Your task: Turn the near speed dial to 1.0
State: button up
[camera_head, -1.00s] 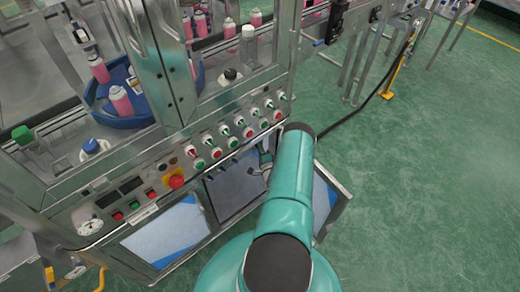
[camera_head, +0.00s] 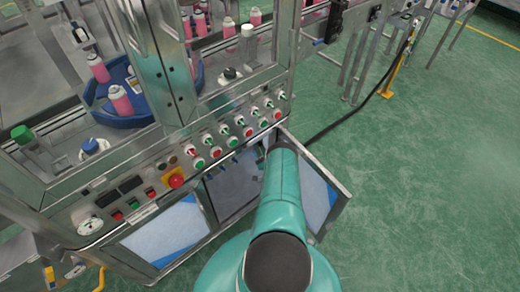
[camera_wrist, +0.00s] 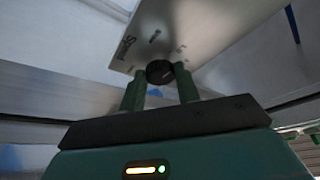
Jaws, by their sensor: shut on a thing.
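A small round black dial (camera_wrist: 160,72) sits on a grey metal panel (camera_wrist: 200,30) with printed marks, in the wrist view. My gripper (camera_wrist: 160,82) has its two green fingers on either side of the dial and is shut on it. The dial's setting is too small to read. In the head view my arm reaches into an open cabinet bay (camera_head: 232,185) below the button panel, and the arm hides the dial and gripper.
An open cabinet door (camera_head: 335,205) stands to the right of my arm. A closed door (camera_head: 165,235) is on the left. Above is a sloped panel with coloured buttons and a red emergency stop (camera_head: 176,180). Green floor (camera_head: 430,190) is clear at right.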

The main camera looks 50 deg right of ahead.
jog(key=shift+n, duration=0.6)
jog(key=o, duration=1)
jog(key=v, duration=1.4)
jog(key=shift+d+f, duration=0.15)
jog(key=shift+d, duration=0.05)
